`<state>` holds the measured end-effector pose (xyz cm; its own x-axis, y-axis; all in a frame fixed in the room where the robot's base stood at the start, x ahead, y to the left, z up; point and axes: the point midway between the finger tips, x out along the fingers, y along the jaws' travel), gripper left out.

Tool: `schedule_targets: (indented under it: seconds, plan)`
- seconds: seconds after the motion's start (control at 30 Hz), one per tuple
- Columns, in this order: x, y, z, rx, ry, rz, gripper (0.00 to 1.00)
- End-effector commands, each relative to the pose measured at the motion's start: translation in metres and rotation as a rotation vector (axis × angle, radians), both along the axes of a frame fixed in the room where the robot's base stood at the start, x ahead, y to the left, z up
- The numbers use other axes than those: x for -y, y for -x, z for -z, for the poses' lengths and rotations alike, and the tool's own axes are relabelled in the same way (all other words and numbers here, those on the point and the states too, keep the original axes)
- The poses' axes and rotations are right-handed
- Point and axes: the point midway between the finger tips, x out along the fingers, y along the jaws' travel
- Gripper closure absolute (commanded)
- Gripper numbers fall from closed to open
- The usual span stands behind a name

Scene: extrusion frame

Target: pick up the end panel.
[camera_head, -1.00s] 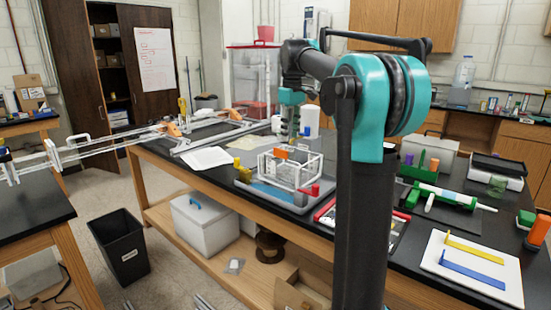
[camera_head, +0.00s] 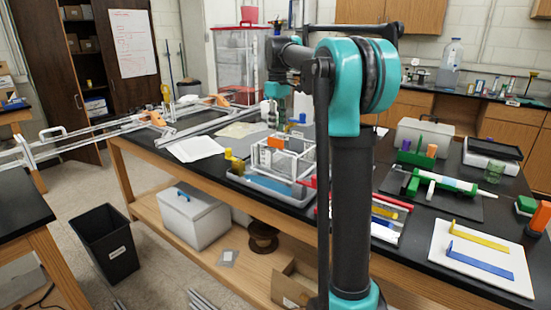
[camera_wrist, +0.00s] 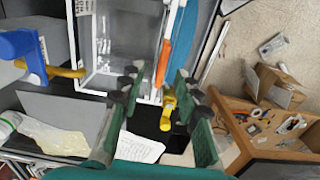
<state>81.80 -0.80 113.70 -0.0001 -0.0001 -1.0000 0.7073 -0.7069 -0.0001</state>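The extrusion frame is a small white-edged open box (camera_head: 298,160) on a grey-blue tray (camera_head: 268,187) on the black bench. In the wrist view the frame's white bars and pale clear wall (camera_wrist: 122,45) lie just beyond my gripper (camera_wrist: 158,90). My gripper is open, its green fingers with dark tips apart, and I see nothing held between them. An orange bar (camera_wrist: 168,55) lies along the frame's right side. A yellow knobbed part (camera_wrist: 168,112) shows by the right finger. A flat grey plate (camera_wrist: 62,112) lies at the left; I cannot tell which piece is the end panel.
A blue-and-yellow clamp-like part (camera_wrist: 30,55) stands left of the frame. White papers (camera_head: 195,149) lie left of the tray. A white board (camera_head: 482,258) with yellow and blue strips lies at the bench's right. A cardboard box (camera_wrist: 275,85) shows below the bench edge.

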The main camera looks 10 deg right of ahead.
Motion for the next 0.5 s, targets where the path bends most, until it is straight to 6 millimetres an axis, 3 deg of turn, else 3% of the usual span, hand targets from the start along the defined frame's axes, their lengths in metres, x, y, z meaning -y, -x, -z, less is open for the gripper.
schedule_targets:
  seconds: [0.33, 0.5]
  plan:
    - [-0.002, 0.0, 0.029, 0.0, 0.0, 0.0, 0.67]
    - [-0.007, -0.001, 0.054, 0.0, 0.0, 0.001, 0.67]
